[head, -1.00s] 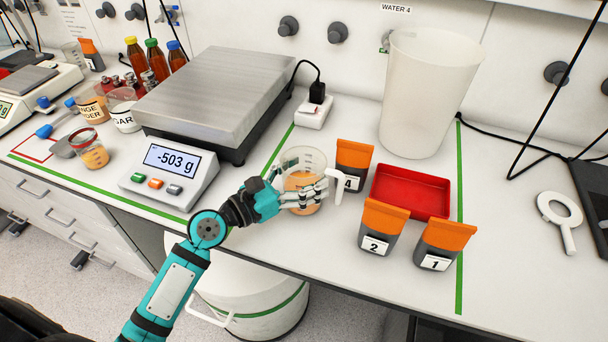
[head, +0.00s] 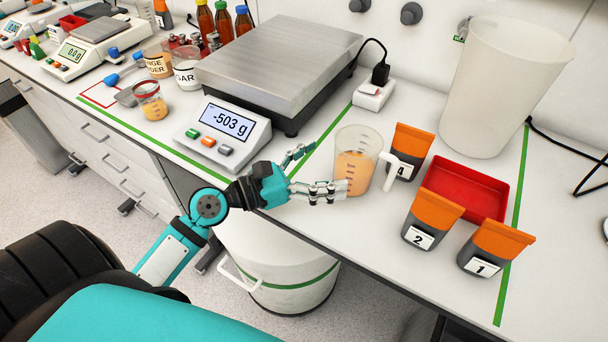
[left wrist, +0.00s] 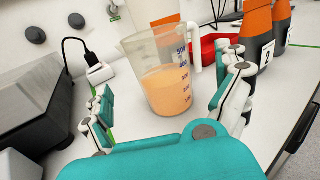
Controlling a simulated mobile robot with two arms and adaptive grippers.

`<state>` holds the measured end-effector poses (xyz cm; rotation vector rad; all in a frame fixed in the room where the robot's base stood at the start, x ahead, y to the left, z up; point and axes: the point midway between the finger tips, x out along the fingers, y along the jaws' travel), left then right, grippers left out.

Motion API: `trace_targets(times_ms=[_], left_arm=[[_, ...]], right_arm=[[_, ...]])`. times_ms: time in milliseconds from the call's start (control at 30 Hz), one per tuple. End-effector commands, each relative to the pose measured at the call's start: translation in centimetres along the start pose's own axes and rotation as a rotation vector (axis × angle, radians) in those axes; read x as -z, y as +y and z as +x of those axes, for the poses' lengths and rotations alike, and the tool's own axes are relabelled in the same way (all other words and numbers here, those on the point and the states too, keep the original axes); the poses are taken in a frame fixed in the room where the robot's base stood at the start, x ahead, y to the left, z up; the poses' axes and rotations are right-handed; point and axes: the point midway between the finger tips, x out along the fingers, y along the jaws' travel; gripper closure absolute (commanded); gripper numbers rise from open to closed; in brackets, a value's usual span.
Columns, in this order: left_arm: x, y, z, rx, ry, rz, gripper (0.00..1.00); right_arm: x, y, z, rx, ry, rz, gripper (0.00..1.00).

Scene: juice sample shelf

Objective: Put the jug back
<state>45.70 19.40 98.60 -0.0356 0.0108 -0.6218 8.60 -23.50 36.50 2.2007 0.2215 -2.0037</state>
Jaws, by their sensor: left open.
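The jug (head: 356,165) is clear, with a white handle and orange liquid in it. It stands upright on the white counter, just right of my left gripper (head: 312,170). The gripper is open, its fingers spread, with the jug ahead of them. In the left wrist view the jug (left wrist: 162,80) stands beyond and between the open fingers (left wrist: 165,105), and its handle points right. In the head view the handle overlaps the container labelled 4 (head: 409,149). My right gripper is in neither view.
A large scale (head: 278,65) reading -503 g is left of the jug. A red tray (head: 467,190), orange-topped containers 2 (head: 430,222) and 1 (head: 491,248), and a tall white bucket (head: 505,85) stand to the right. A white bin (head: 285,265) is below the counter edge.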

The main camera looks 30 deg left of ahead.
Motion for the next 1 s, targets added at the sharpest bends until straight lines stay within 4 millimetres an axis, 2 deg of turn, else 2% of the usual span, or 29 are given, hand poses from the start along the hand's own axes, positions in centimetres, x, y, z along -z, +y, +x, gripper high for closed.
trace_targets(times_ms=[100,300,1000], left_arm=[[0.4,-0.1,-2.2,0.001,0.003,0.001,0.0],[0.1,-0.1,-4.2,0.002,0.001,0.001,0.0],[0.0,0.0,-4.4,0.001,0.0,0.001,0.0]], right_arm=[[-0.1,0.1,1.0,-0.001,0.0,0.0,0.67],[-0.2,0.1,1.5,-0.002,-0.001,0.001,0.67],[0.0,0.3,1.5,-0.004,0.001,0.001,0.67]])
